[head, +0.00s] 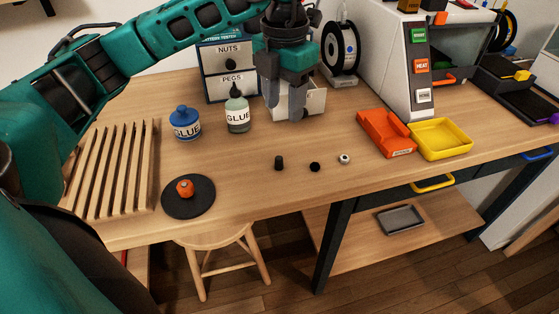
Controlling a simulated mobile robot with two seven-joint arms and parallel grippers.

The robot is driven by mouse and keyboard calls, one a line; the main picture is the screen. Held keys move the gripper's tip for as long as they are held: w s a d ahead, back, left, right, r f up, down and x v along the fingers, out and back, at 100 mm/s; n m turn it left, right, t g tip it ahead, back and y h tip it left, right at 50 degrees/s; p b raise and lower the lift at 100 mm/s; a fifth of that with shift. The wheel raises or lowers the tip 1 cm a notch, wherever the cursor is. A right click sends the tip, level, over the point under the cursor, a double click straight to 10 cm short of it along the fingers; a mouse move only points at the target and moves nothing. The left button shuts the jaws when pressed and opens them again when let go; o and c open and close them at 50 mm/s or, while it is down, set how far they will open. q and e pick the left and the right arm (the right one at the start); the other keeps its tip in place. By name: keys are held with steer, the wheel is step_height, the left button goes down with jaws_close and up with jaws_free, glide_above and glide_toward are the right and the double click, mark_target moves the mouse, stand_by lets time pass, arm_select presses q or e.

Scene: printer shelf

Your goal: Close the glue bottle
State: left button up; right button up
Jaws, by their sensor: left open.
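A grey-green bottle labelled GLUE (237,117) stands upright on the table, with a dark pointed nozzle on top. A blue jar labelled GLUE (185,125) with a blue top stands to its left. A small dark cylinder, perhaps a cap (279,162), stands on the table in front of the bottle and to its right. My left gripper (284,105) points down to the right of the bottle, apart from it. It is open, and I see nothing held in it. My right gripper is not in view.
A black nut (315,167) and a silver nut (344,159) lie near the dark cylinder. A NUTS and PEGS drawer unit (229,87) and a white box (316,101) stand behind. A slatted rack (112,170), black disc (203,205), orange tray (384,131) and yellow tray (441,153) flank clear table.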

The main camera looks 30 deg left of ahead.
arm_select(q)
glide_above(279, 163)
steer(key=w, duration=0.2)
steer(key=f, duration=0.7)
steer(key=shift+a+f, duration=0.2)
steer(key=shift+f, duration=0.05)
step_height(279, 163, down, 5)
steer(key=shift+s+f+b, duration=0.1)
steer(key=shift+s+b, duration=0.05)
steer(key=shift+b, duration=0.2)
steer(key=shift+c, duration=0.4)
jaws_close()
